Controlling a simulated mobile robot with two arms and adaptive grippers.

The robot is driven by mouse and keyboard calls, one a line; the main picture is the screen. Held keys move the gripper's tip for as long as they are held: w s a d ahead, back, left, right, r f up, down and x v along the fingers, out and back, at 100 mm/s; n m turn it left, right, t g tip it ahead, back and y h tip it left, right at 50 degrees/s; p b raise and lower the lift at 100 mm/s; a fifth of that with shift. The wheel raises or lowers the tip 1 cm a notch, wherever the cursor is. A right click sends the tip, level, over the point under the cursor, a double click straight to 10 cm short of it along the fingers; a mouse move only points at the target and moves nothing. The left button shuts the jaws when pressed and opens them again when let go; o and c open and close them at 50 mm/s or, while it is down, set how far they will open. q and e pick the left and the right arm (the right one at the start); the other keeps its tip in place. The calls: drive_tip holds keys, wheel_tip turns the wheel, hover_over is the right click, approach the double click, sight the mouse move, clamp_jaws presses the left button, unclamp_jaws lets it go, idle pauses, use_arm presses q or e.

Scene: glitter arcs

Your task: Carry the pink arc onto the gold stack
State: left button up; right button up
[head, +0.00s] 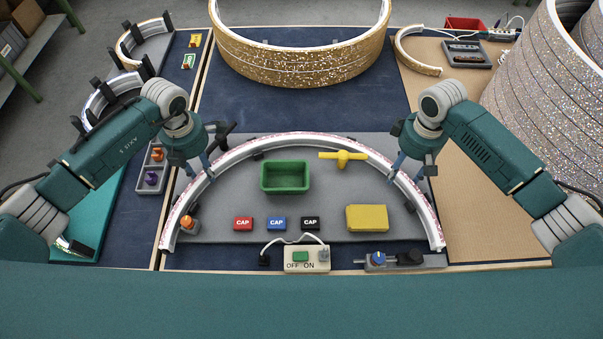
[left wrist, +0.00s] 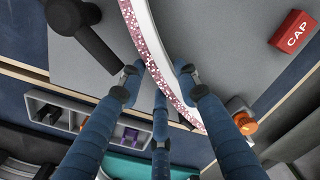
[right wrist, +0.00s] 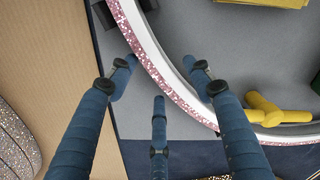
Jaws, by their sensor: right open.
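The pink arc (head: 367,156) is a large half ring with a pink glitter outer face and white inner wall. It stands on the grey board, curving away from me. The gold stack (head: 300,66) of glittery gold arcs stands behind it. My left gripper (head: 207,168) has one finger on each side of the arc's left part. The left wrist view shows the pink face (left wrist: 158,62) close between the fingertips (left wrist: 157,67); contact is unclear. My right gripper (head: 393,172) is open astride the right part, fingers apart from the arc (right wrist: 165,72) in the right wrist view.
Inside the arc on the grey board (head: 230,198) are a green bin (head: 285,177), a yellow valve handle (head: 343,157), red, blue and black caps (head: 277,223) and a yellow block (head: 367,218). A switch box (head: 307,259) is in front. Tall glitter rings (head: 545,90) stand at right.

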use_arm(q)
drive_tip(key=shift+w+f, duration=0.1)
drive_tip(key=shift+f, duration=0.6)
use_arm(e)
drive_tip(key=shift+f, duration=0.7)
use_arm(q)
drive_tip(key=shift+r, duration=0.1)
drive_tip(key=c, duration=0.6)
use_arm(e)
drive_tip(key=c, duration=0.6)
use_arm(q)
clamp_jaws()
use_arm(e)
drive_tip(key=c, duration=0.4)
use_arm(q)
drive_tip(key=shift+d, duration=0.1)
use_arm(e)
clamp_jaws()
drive_tip(key=shift+r, duration=0.1)
